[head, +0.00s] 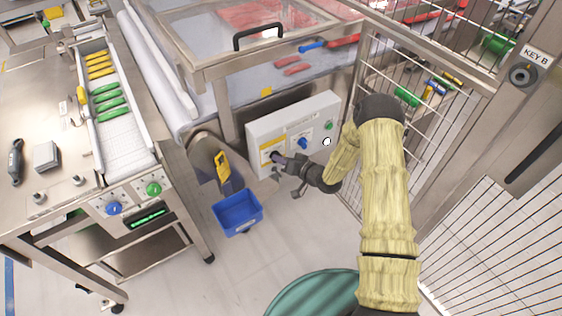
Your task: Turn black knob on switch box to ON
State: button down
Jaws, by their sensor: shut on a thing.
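The switch box (292,118) is a light grey panel on the front of the machine, below the clear-lidded conveyor. At its left end is a yellow plate (268,145) with the black knob (274,156) on it. My gripper (281,161) reaches in from the right and is shut on the black knob. The fingers cover much of the knob, so its pointer and setting cannot be read. A blue knob (303,143) sits in the middle of the box, and a green button (328,125) is at the right.
A blue bin (237,212) stands on the floor below left of the box. A steel table (40,110) with a tray of yellow and green items is at left. A wire fence (500,200) with a KEY B post (523,75) closes off the right.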

jog(key=shift+f+m, duration=0.15)
jog(key=shift+m, duration=0.25)
jog(key=shift+y, duration=0.3)
jog(key=c, duration=1.4)
grip_release()
jog(key=shift+d, duration=0.1)
jog(key=b+v, duration=0.1)
jog(key=v, duration=1.6)
jog(key=shift+r, duration=0.25)
